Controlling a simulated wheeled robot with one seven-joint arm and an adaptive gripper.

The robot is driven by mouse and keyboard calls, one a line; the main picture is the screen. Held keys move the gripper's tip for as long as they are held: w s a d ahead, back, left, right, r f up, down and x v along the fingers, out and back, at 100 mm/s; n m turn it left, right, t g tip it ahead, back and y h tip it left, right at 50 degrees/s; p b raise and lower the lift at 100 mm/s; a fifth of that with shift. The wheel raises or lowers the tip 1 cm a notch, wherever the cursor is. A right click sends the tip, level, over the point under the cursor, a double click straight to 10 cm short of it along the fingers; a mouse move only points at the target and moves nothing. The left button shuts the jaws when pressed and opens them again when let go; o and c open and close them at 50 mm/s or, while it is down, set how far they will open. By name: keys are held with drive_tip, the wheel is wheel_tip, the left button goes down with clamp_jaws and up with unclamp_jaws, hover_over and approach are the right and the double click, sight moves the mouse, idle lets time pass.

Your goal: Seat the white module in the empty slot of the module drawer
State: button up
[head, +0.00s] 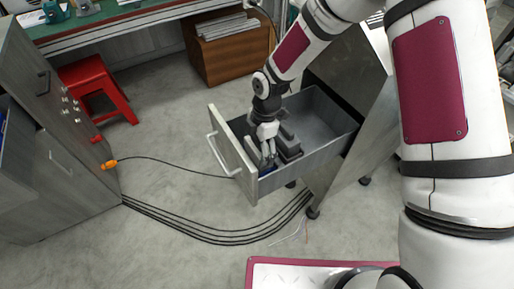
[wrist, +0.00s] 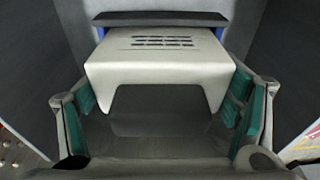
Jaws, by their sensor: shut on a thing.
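The white module (wrist: 160,62), with rows of dark vent slots, fills the upper middle of the wrist view. My gripper (wrist: 160,118) has its green-padded fingers on either side of the module and is shut on it. In the head view my gripper (head: 267,154) points down into the open module drawer (head: 333,117), near its front panel. Dark modules (head: 289,148) stand beside the gripper in the drawer. The module's lower end and the slot under it are hidden, so I cannot tell how deep it sits.
The drawer's handle (head: 221,156) faces left. A grey cabinet (head: 60,165) and a red stool (head: 98,86) stand at left. Black cables (head: 205,233) run across the floor. A wooden box (head: 232,55) stands behind. The drawer's rear part looks empty.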

drive_tip(key=shift+f+b, duration=0.4)
drive_tip(key=shift+f, duration=0.2)
drive_tip(key=o, duration=1.1)
drive_tip(key=shift+o, duration=0.2)
drive_tip(key=shift+r, duration=0.1)
drive_tip(key=shift+w+d+r+p, duration=0.2)
drive_tip(key=shift+r+p, duration=0.85)
drive_tip(key=shift+r, duration=0.75)
drive_tip(key=shift+w+d+r+p, duration=0.1)
drive_tip(key=shift+d+r+p, duration=0.15)
drive_tip(key=shift+r+p, duration=1.2)
drive_tip(key=shift+w+d+r+p, duration=0.2)
drive_tip(key=shift+r+p, duration=0.5)
drive_tip(key=shift+r, duration=1.45)
